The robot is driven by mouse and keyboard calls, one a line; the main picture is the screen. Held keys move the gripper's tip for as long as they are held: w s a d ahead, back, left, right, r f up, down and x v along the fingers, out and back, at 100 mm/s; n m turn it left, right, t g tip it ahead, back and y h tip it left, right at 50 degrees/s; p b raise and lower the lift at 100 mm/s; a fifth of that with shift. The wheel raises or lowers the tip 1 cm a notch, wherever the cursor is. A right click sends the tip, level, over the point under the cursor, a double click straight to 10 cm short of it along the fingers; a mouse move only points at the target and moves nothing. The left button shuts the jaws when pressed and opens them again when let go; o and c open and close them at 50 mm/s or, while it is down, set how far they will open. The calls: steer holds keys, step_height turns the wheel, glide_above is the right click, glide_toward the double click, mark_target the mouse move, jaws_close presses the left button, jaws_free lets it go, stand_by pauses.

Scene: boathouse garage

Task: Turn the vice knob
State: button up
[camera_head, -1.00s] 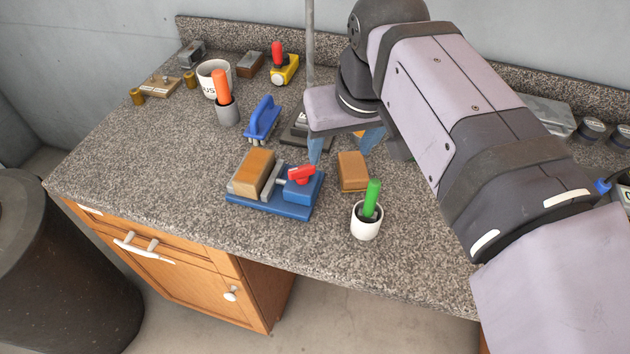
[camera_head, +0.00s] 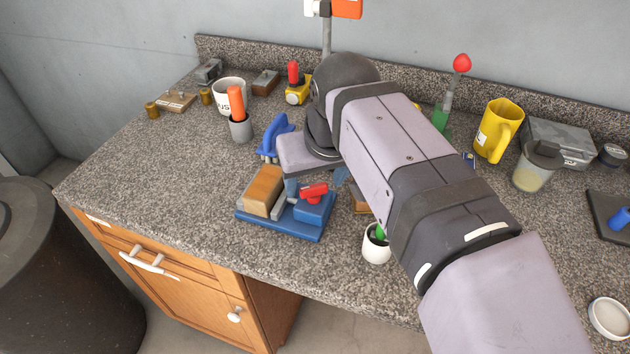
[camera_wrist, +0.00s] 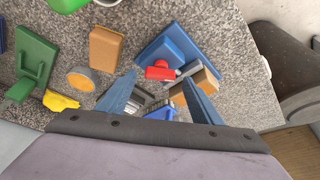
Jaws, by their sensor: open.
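The blue vice (camera_head: 285,222) stands on the granite worktop near its front edge, with a wooden block (camera_head: 263,191) at its left end between the jaws. Its red knob (camera_head: 314,192) sits on top of the right, blue part. In the wrist view the red knob (camera_wrist: 159,71) lies above and between the fingers, on the blue vice (camera_wrist: 165,46). My gripper (camera_head: 318,180) is open, just behind the knob in the head view. In the wrist view its two blue fingers (camera_wrist: 160,92) are spread apart with nothing held, and the knob appears beyond their tips.
A white cup (camera_head: 376,249) with a green-handled tool stands right of the vice, partly behind my arm. A wooden block (camera_wrist: 105,48) lies beside the vice. A blue-handled brush (camera_head: 275,138) is behind it. The worktop left of the vice is clear.

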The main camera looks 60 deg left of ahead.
steer(key=shift+a+f, duration=0.2)
steer(key=shift+f, duration=0.35)
steer(key=c, duration=1.1)
steer(key=shift+o, duration=0.2)
